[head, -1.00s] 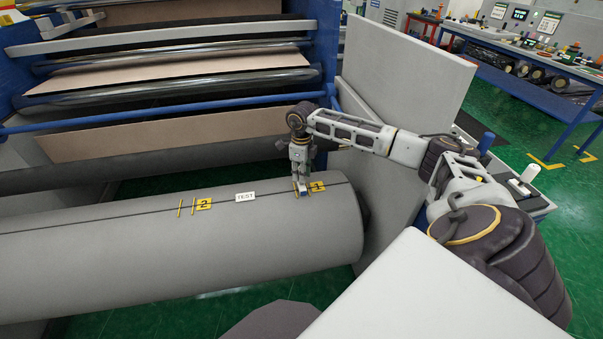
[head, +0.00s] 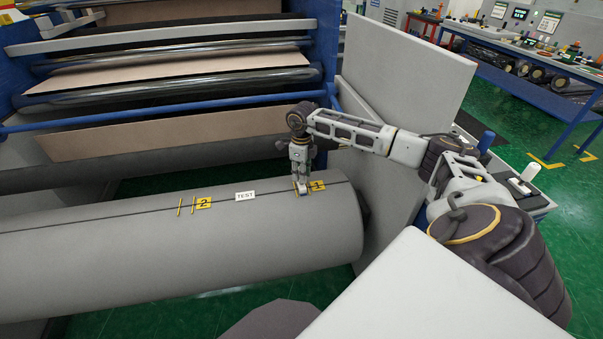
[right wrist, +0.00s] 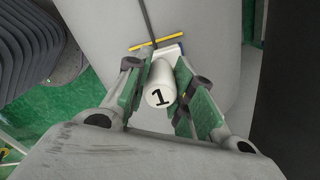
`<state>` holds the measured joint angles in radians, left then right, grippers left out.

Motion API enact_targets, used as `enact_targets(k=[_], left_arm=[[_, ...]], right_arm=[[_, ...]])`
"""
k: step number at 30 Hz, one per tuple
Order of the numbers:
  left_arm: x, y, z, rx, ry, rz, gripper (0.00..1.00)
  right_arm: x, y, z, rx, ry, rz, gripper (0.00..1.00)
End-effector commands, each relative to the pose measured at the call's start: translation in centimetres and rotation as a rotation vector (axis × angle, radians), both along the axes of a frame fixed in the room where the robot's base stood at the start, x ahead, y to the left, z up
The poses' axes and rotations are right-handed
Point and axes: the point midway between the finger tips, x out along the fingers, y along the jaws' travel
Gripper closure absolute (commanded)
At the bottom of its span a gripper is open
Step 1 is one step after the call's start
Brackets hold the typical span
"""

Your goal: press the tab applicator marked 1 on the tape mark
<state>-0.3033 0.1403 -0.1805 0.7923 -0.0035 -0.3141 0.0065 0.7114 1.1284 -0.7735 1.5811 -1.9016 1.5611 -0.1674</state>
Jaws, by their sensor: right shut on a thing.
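The tab applicator marked 1 (right wrist: 160,90) is a white cylinder with a wider white base edged in blue. My right gripper (head: 301,190) is shut on it, with a green-padded finger on each side in the right wrist view (right wrist: 160,78). The base lies over the dark line on the grey wrapped roll (head: 170,235), at the yellow tape mark (right wrist: 172,38) beside the yellow label 1 (head: 318,186). Part of the mark is hidden under the base. I cannot tell whether the base touches the roll. My left gripper is not in view.
A white TEST label (head: 245,196) and a yellow label 2 (head: 204,203) with yellow strips are farther left on the roll. A grey upright panel (head: 405,90) stands behind my right arm. A white-topped object (head: 526,182) stands on a surface at right.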

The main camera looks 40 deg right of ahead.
Motion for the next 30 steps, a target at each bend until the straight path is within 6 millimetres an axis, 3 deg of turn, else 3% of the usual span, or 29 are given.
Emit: enact_targets(k=[14, 30], left_arm=[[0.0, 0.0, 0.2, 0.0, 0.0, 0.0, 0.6], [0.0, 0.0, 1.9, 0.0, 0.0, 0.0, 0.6]], right_arm=[[-0.1, 0.1, 0.1, 0.001, 0.003, 0.001, 1.0], [0.0, 0.0, 2.9, 0.0, 0.0, 0.0, 1.0]])
